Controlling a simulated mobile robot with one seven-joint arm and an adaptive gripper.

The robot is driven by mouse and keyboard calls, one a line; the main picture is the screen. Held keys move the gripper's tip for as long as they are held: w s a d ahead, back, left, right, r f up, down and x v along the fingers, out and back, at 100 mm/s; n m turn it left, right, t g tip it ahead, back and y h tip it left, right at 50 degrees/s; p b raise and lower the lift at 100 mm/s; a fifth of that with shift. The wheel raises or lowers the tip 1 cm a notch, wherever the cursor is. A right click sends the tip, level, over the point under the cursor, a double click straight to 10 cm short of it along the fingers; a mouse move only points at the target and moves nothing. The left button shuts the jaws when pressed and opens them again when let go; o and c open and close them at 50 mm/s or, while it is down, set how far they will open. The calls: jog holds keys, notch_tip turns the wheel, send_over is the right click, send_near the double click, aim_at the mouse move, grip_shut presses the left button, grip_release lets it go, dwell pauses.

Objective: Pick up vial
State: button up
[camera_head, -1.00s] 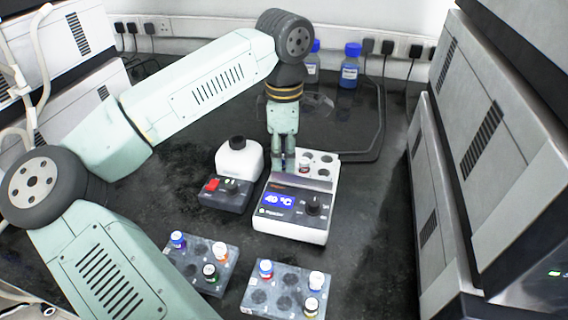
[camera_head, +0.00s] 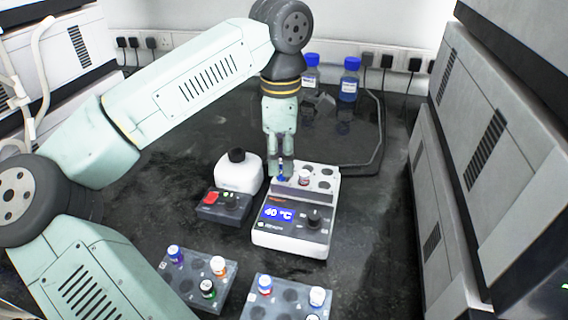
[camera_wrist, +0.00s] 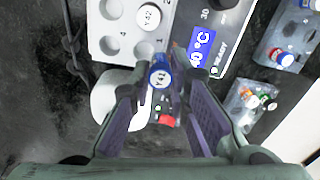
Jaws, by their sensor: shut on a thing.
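My gripper (camera_head: 280,172) points down over the back left part of the white heater block (camera_head: 293,240), whose display reads 40 °C. Its fingers are shut on a blue-capped vial (camera_wrist: 160,76), seen from above in the wrist view with writing on the cap. In the head view only a little blue of this vial shows between the fingertips. Whether its bottom is still in a hole of the block is hidden. A second vial, white-capped (camera_wrist: 148,16), stands in the block close by; it also shows in the head view (camera_head: 304,176).
Two dark racks (camera_head: 195,277) (camera_head: 270,313) with capped vials are in front. Blue-capped bottles (camera_head: 348,82) stand behind. Grey machines (camera_head: 480,150) are on the right.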

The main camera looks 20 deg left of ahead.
jog(key=s+r+b, duration=0.1)
jog(key=s+b, duration=0.1)
jog(key=s, duration=1.2)
jog(key=shift+r+b, duration=0.15)
jog(key=shift+b, duration=0.15)
